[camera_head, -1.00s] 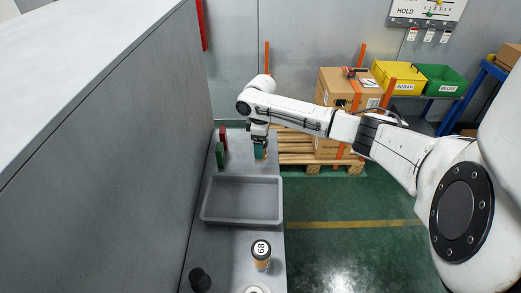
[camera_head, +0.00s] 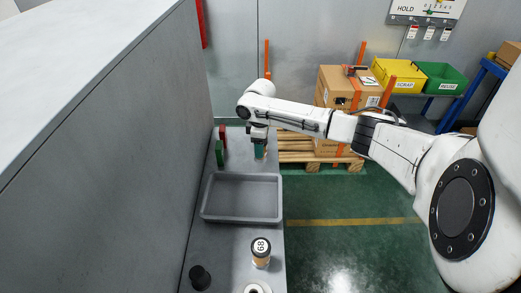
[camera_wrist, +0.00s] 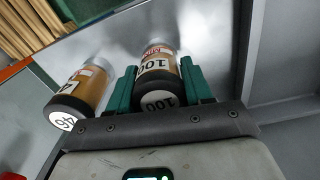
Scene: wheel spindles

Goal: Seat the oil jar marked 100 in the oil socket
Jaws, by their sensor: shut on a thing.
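In the wrist view, the oil jar marked 100 (camera_wrist: 158,78) has a black lid, amber contents and a white label. It stands between the green fingers of my gripper (camera_wrist: 160,88), which is shut on it. In the head view, my gripper (camera_head: 260,148) is at the far end of the grey bench, with the jar largely hidden by the fingers. A pale ring-shaped fitting (camera_head: 257,287) lies at the bottom edge, partly cut off; I cannot tell whether it is the oil socket.
A jar marked 46 (camera_wrist: 80,97) stands just left of the held jar. A jar marked 68 (camera_head: 261,254) and a black object (camera_head: 200,278) are at the near end. An empty grey tray (camera_head: 241,220) sits mid-bench. Red (camera_head: 222,136) and green (camera_head: 220,153) blocks stand left of my gripper.

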